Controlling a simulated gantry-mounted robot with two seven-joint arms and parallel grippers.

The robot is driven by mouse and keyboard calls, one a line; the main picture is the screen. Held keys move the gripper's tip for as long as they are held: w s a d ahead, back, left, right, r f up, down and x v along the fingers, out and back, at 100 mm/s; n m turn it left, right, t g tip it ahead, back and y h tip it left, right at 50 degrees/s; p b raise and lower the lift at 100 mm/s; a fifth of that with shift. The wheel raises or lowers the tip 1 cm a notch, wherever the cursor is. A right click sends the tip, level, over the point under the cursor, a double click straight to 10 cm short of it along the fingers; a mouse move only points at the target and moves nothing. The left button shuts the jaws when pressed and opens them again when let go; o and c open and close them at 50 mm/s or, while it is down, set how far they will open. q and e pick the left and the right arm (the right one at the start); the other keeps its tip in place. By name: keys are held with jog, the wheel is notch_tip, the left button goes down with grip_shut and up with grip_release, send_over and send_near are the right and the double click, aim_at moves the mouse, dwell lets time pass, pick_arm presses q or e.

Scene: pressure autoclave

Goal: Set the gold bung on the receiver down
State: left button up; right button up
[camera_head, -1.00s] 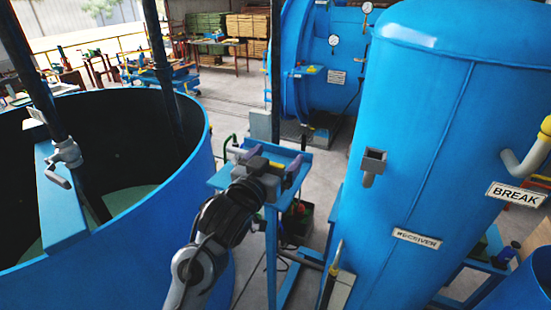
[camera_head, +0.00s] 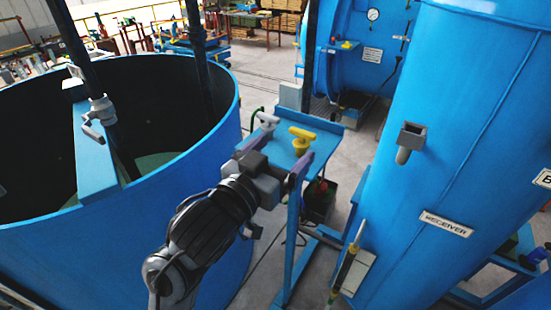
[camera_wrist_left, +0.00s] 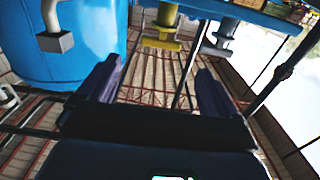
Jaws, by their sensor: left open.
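The gold bung (camera_head: 302,138), with a T-shaped top, stands on the small blue stand (camera_head: 322,128). A similar grey T-handled bung (camera_head: 267,121) stands left of it. My left gripper (camera_head: 280,158) is open and empty, on the near side of the gold bung and apart from it. In the left wrist view, which looks upside down, the gold bung (camera_wrist_left: 160,42) lies beyond and between the spread fingers (camera_wrist_left: 157,75). The receiver (camera_head: 470,130) is the large blue tank at right, with a grey square-mouthed fitting (camera_head: 411,137) on its side. My right gripper is out of view.
A big open blue vat (camera_head: 222,180) stands at left, with a beam and valve (camera_head: 100,112) across it. A dark bin (camera_head: 319,200) sits below the stand. A blue pressure vessel (camera_head: 345,45) stands behind. Open space lies between stand and receiver.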

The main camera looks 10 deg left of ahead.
pick_arm(q)
jog(key=s+a+f+n+g+y, duration=0.1)
jog(key=s+a+f+g+y, duration=0.25)
jog(key=f, duration=0.85)
jog(key=s+a+f+n+g+y, duration=0.15)
jog(key=s+a+f, duration=0.35)
jog(key=f, duration=0.7)
jog(key=s+a+f+g+y, duration=0.1)
jog(key=s+a+f+g, duration=0.3)
jog(key=s+f, duration=0.5)
jog(key=s+a+f+g+y, duration=0.1)
jog(key=s+a+f+g, duration=0.2)
jog(key=s+f, duration=0.6)
jog(key=s+a, duration=0.1)
jog(key=s, duration=0.2)
jog(key=shift+a+g, duration=0.35)
jog(key=shift+g, duration=0.05)
jog(key=shift+n, duration=0.25)
notch_tip(320, 180, up, 8)
jog(key=p, duration=0.8)
